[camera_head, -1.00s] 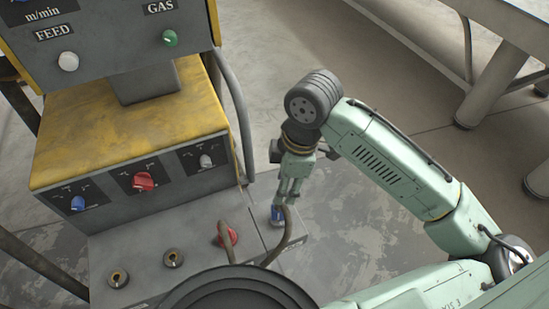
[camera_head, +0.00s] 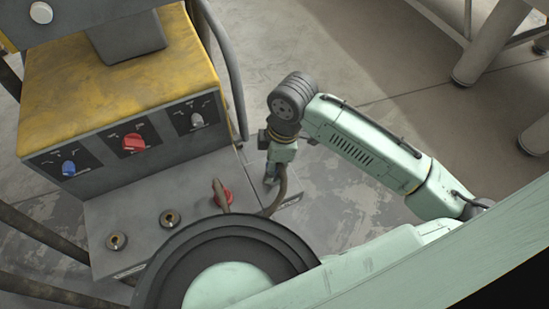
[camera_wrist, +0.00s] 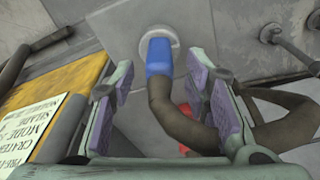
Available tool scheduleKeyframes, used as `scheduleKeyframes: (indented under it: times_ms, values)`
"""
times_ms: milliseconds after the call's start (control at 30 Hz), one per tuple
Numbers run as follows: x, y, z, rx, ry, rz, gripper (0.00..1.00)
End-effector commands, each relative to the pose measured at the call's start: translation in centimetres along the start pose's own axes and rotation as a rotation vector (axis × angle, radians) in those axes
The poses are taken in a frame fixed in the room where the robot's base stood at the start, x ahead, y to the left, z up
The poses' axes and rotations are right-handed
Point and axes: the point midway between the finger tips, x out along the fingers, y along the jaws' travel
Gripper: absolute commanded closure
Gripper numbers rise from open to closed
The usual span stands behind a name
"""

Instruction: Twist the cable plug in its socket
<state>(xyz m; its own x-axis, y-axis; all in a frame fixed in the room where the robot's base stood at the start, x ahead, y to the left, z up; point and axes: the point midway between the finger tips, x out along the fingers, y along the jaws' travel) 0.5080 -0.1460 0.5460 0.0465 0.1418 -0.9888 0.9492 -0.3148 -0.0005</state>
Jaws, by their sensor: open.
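The blue cable plug (camera_wrist: 159,57) sits in a pale round socket (camera_wrist: 154,34) in the wrist view, and its brown cable (camera_wrist: 178,122) curves down and right. My gripper (camera_wrist: 161,82) is open, with one lilac-padded finger on each side of the plug and cable. Gaps show on both sides, so the fingers seem apart from the plug. In the head view my gripper (camera_head: 273,173) points down at the right end of the machine's ledge. The blue plug is mostly hidden there, with the cable (camera_head: 280,191) arching beside it.
A red plug (camera_head: 222,196) with its own cable stands left of my gripper. Two empty-looking sockets (camera_head: 170,218) are further left. The machine's panel carries blue, red (camera_head: 133,142) and grey knobs. A bent rail (camera_head: 226,75) rises close behind my gripper.

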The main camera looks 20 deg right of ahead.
Motion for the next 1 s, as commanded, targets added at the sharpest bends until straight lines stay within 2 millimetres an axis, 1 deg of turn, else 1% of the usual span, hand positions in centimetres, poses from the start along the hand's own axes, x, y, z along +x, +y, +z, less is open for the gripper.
scheduleKeyframes:
  times_ms: [200,833,1000]
  values:
    - [0.00,0.01,0.00,0.000,0.000,0.000,0.58]
    - [-0.02,0.01,0.00,0.000,0.000,0.000,1.00]
    - [-0.02,0.01,0.00,0.000,0.000,0.000,1.00]
